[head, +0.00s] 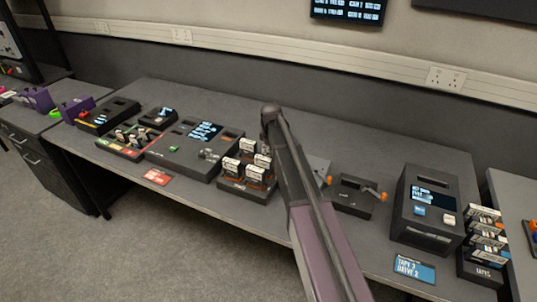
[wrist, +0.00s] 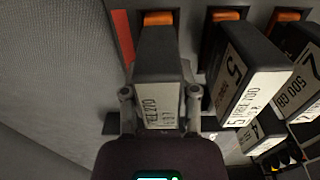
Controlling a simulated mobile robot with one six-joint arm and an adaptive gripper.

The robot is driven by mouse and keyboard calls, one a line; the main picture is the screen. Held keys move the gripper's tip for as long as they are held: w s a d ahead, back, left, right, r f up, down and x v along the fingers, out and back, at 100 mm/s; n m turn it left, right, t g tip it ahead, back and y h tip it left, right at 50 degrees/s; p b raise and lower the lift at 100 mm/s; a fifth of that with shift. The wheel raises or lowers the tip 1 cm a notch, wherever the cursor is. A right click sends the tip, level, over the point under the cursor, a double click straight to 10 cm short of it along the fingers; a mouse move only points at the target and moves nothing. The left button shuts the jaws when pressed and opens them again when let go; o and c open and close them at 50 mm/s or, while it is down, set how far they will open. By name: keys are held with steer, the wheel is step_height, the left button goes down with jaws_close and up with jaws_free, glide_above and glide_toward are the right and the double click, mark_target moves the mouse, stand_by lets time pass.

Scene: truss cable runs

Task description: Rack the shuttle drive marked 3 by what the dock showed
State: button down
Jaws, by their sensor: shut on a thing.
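In the wrist view my gripper (wrist: 160,97) is shut on a dark drive (wrist: 158,55) with a white label. The label seems to read "FREE 220"; its number is hidden. The drive's far end is at an orange tab (wrist: 159,18); I cannot tell whether it is seated or clear. In the head view the arm hides my gripper, which is near a rack (head: 240,190) of white-labelled drives. A dark console (head: 180,157) with a lit screen stands left of that rack; its text is too small to read.
A drive marked 5 (wrist: 240,72) stands close right of the held one, with drives marked 2 (wrist: 306,72) and 4 (wrist: 262,137) beyond. In the head view, a boxy unit (head: 429,210), a tape stack (head: 484,245) and a blue card (head: 413,268) reading "TAPE 3 DRIVE 2" occupy the right.

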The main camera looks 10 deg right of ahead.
stand_by(0.4)
steer(key=shift+c, duration=1.4)
jaws_free()
steer(key=shift+o, duration=1.4)
steer(key=shift+r+p, duration=3.75)
steer(key=shift+s, duration=0.15)
